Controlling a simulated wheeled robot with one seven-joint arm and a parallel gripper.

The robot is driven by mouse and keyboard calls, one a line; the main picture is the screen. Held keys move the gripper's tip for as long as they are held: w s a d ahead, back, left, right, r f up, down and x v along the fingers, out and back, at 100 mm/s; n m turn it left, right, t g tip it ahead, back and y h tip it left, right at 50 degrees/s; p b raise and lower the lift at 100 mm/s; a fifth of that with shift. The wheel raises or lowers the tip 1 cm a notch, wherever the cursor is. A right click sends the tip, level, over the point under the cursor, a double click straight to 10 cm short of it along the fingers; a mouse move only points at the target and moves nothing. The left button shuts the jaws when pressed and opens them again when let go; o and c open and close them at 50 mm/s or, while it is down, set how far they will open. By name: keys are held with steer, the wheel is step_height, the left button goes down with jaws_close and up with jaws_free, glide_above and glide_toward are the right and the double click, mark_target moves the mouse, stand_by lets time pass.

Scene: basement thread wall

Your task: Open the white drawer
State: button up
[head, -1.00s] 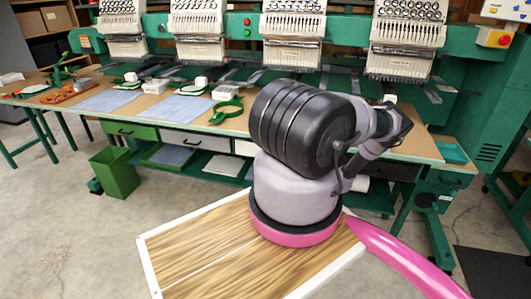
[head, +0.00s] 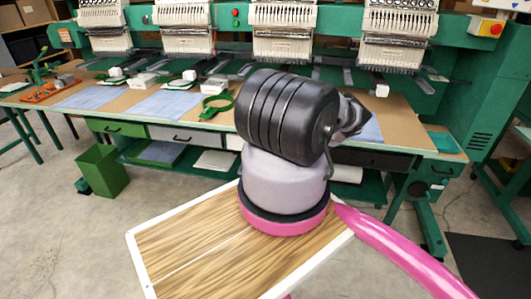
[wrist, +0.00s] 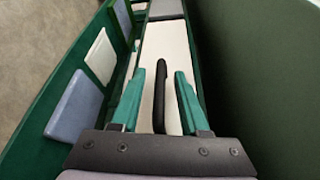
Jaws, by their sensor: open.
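The white drawer (head: 234,143) sits under the green table's front edge in the head view, mostly hidden behind my arm. Its white front (wrist: 165,45) fills the middle of the wrist view, with a dark bar handle (wrist: 159,97) on it. My gripper (wrist: 160,73) is open, with one teal finger on each side of the handle. The handle lies between the fingers, with a gap visible on both sides. In the head view my gripper is hidden behind my arm. The drawer looks shut.
A grey drawer (head: 186,135) and a green drawer (head: 117,128) lie to the left, a black drawer (head: 372,159) to the right. A lower shelf holds folded cloths (wrist: 76,105). A green bin (head: 101,171) stands on the floor at left. Embroidery machines line the table.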

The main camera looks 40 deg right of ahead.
steer(key=shift+w, duration=0.1)
jaws_close()
stand_by(1.4)
